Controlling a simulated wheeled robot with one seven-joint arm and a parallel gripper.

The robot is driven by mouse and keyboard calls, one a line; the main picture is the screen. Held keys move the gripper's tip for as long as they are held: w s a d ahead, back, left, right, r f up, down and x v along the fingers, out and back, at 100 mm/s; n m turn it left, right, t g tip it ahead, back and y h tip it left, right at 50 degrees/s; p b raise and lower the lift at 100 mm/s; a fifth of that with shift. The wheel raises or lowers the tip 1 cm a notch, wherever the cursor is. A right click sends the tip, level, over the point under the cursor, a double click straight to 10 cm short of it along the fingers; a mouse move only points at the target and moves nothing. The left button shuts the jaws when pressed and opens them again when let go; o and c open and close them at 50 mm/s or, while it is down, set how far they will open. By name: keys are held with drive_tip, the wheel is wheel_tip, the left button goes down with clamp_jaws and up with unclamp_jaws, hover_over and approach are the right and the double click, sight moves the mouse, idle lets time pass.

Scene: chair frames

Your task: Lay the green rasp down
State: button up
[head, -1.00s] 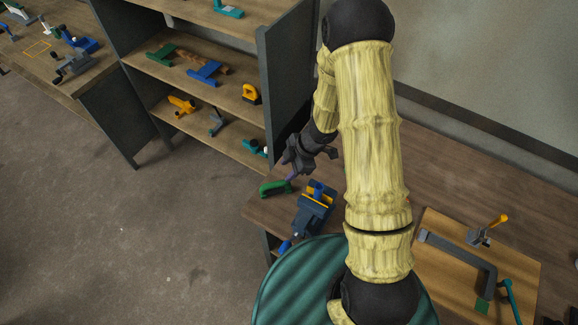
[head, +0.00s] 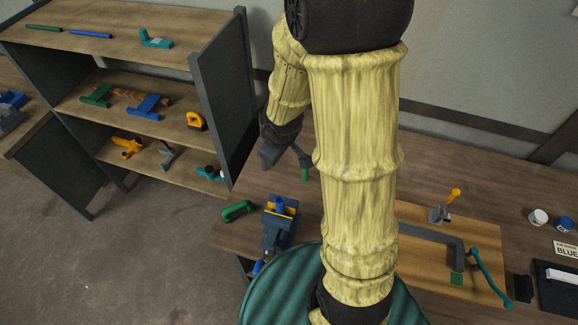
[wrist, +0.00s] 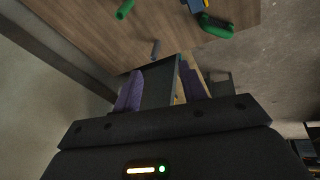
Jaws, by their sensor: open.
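A green handle (head: 305,174), which I take for the green rasp, is over the wooden bench top just right of my gripper in the head view. It also shows at the top of the wrist view (wrist: 125,9). A short grey piece (wrist: 155,48) shows below it there; I cannot tell whether it belongs to the rasp. My gripper (wrist: 161,88) is open, its purple fingers apart with nothing between them. In the head view my gripper (head: 274,157) is dark and partly hidden by my arm, near the left end of the bench.
A green-handled tool (head: 238,211) and a blue vise (head: 279,222) stand at the bench's left edge. A shelf unit (head: 228,90) with several tools stands close beyond the gripper. A wooden board (head: 482,238) with a clamp lies right. Bare bench (head: 238,238) shows at the left front.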

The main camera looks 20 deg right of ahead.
drive_tip(key=s+r+m+g, duration=0.1)
drive_tip(key=s+r+m, duration=0.4)
drive_tip(key=s+m, duration=0.2)
drive_tip(key=shift+s+a, duration=0.2)
drive_tip(key=shift+s, duration=1)
